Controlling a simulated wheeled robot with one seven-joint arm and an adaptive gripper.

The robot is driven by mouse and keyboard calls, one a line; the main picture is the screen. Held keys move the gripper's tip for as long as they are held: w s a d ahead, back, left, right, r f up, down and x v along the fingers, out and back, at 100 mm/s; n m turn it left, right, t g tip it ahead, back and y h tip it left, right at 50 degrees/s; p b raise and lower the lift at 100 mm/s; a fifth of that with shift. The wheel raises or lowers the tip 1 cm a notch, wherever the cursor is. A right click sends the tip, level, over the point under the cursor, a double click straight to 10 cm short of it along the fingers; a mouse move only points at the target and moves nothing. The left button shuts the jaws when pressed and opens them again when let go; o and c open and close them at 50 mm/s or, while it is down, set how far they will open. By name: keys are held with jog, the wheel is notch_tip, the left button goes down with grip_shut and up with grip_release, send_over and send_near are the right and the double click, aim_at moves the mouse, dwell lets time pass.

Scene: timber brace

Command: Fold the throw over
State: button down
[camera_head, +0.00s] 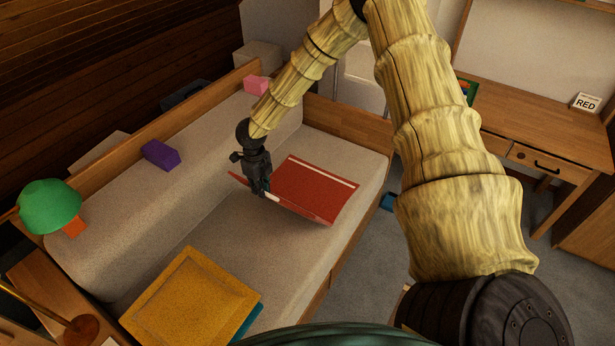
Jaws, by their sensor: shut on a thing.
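The throw (312,190) is red with pale stripes near its edges. It lies on the sofa seat toward the far end, with its near left part raised at my gripper. My gripper (262,192) is shut on the throw at this near left edge, pointing down. The fingertips are small and partly hidden against the cloth. The sofa (240,258) is grey with a wooden frame.
A yellow cushion (190,305) lies on the near seat, with a teal thing (249,320) under its edge. A purple block (161,154) and a pink block (256,85) sit along the sofa's back. A green mushroom-shaped lamp (50,205) stands left. A wooden desk (535,110) is at right.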

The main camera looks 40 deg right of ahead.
jog(key=shift+w+d+r+p, duration=0.95)
jog(key=shift+w+d+r, duration=0.4)
jog(key=shift+d, duration=2.35)
jog(key=shift+w+d+r+p, duration=0.95)
jog(key=shift+w+d+r, duration=0.4)
jog(key=shift+d, duration=2.3)
jog(key=w+d+f+b, duration=0.1)
jog(key=w+d+b, duration=0.1)
jog(key=d+b, duration=0.2)
jog(key=w+d+f+b, duration=0.2)
jog(key=w+d+b, duration=0.1)
jog(key=d, duration=0.7)
jog(key=shift+d+b, duration=0.2)
jog(key=shift+b, duration=0.3)
jog(key=shift+c, duration=1.2)
grip_release()
jog(key=shift+w, duration=0.1)
jog(key=shift+r, duration=0.25)
jog(key=shift+r+p, duration=0.55)
jog(key=shift+r, duration=0.5)
